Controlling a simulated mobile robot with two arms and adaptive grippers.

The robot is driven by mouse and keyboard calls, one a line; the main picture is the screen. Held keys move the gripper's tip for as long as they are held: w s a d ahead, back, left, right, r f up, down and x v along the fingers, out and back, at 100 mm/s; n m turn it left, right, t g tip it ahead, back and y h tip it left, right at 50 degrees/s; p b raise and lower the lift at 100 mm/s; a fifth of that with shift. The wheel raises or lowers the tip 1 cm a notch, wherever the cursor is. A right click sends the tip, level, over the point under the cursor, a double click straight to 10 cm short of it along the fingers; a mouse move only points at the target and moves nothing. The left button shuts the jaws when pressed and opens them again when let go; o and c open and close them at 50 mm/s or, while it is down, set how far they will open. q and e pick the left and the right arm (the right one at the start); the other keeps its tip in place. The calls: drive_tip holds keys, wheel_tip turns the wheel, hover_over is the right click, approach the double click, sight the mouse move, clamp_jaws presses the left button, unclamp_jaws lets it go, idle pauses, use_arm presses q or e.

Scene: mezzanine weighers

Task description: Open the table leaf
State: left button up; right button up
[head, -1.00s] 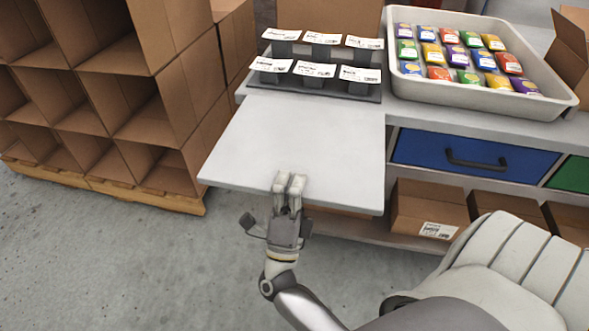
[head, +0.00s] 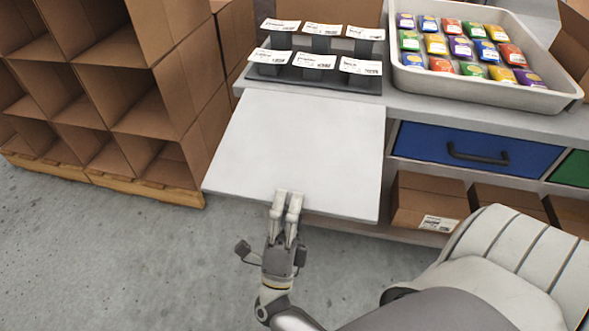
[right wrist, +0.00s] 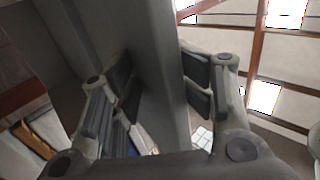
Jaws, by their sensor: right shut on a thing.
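The table leaf (head: 295,150) is a plain pale grey panel along the near side of the counter, in the head view. It slopes down a little from the counter towards its front edge. In the right wrist view the leaf (right wrist: 150,75) passes as a grey slab between the finger pads of the gripper (right wrist: 160,90). My left gripper is not in view. The underside of the leaf is hidden in the head view.
The counter carries a dark rack of white label cards (head: 318,62) just behind the leaf and a tray (head: 490,98) of coloured packets. A blue drawer (head: 475,150) and cardboard boxes (head: 428,203) lie right. Cardboard shelving (head: 170,90) stands left. The floor in front is clear.

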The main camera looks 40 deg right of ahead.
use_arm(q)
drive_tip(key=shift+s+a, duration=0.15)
use_arm(e)
drive_tip(key=v, duration=0.5)
drive_tip(key=shift+s+a+r, duration=0.2)
drive_tip(key=shift+a, duration=0.15)
